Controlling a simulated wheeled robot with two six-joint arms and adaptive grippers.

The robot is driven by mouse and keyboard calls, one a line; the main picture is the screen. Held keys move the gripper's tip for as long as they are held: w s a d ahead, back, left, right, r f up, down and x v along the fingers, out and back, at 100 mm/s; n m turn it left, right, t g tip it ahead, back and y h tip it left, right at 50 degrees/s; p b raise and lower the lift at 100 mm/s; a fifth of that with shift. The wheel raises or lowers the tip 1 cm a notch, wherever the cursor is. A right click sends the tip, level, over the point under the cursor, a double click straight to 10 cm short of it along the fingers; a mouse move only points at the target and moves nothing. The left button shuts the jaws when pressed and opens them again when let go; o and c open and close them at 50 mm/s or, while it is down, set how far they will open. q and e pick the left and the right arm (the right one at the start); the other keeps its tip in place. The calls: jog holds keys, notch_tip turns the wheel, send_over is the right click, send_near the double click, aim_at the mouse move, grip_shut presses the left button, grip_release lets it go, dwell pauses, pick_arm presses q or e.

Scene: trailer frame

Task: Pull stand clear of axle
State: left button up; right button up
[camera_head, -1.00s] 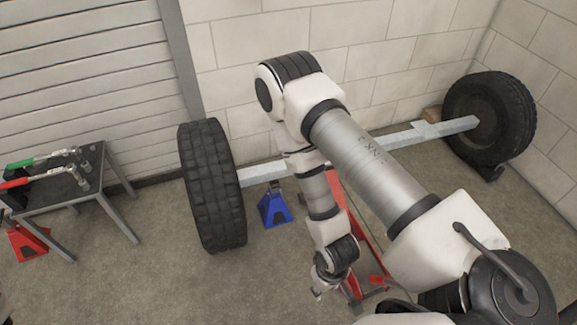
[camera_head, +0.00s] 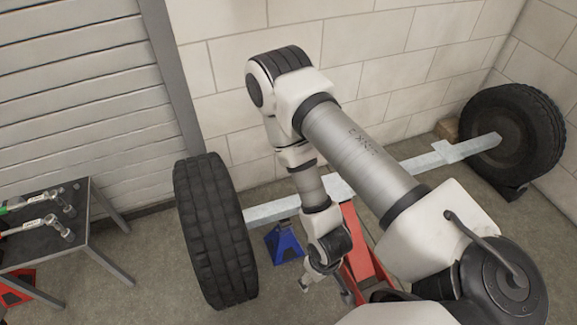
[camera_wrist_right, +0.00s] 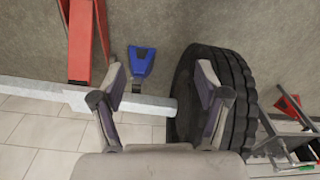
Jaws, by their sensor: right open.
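The blue stand (camera_head: 284,243) stands on the floor under the grey axle beam (camera_head: 272,210), just right of the near tire (camera_head: 214,230). In the right wrist view the blue stand (camera_wrist_right: 141,62) shows beyond and between my fingers, with its narrow top at the axle beam (camera_wrist_right: 150,104). I cannot tell whether its top touches the beam. My right gripper (camera_head: 326,285) is low, to the right of the stand and apart from it. In the wrist view my right gripper (camera_wrist_right: 160,78) is open and empty. My left gripper is not in view.
A red jack (camera_head: 365,250) stands under the axle, right of the blue stand. A far tire (camera_head: 512,140) is by the right wall. A metal table (camera_head: 60,235) with tools is at left, with a red stand (camera_head: 14,287) beneath it. Floor is clear between table and near tire.

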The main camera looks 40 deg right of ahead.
jog(key=w+d+f+t+b, duration=0.1)
jog(key=w+f+t+b, duration=0.1)
jog(key=w+f+b, duration=0.55)
jog(key=w+d+f+t+b, duration=0.1)
jog(key=w+f+t+b, duration=0.3)
jog(key=f, duration=0.6)
jog(key=w+d+f+m+t+h+b, duration=0.1)
jog(key=w+d+f+t+h+b, duration=0.1)
jog(key=w+d+f+t+b, duration=0.3)
jog(key=w+d+f+m+t+h+b, duration=0.1)
jog(key=w+d+f+t+b, duration=0.4)
jog(key=w+f+b, duration=0.8)
jog(key=h+b, duration=0.1)
jog(key=b, duration=0.7)
jog(key=shift+w+d+t+b, duration=0.2)
jog(key=shift+t+b, duration=0.1)
jog(key=shift+t, duration=0.1)
jog(key=b+x, duration=0.3)
jog(key=x, duration=0.3)
jog(key=shift+w+d+f, duration=0.1)
jog(key=shift+w+d, duration=0.05)
jog(key=shift+w, duration=0.15)
jog(key=shift+w+d+b, duration=0.15)
jog(key=shift+w+b, duration=0.2)
jog(key=shift+w, duration=0.3)
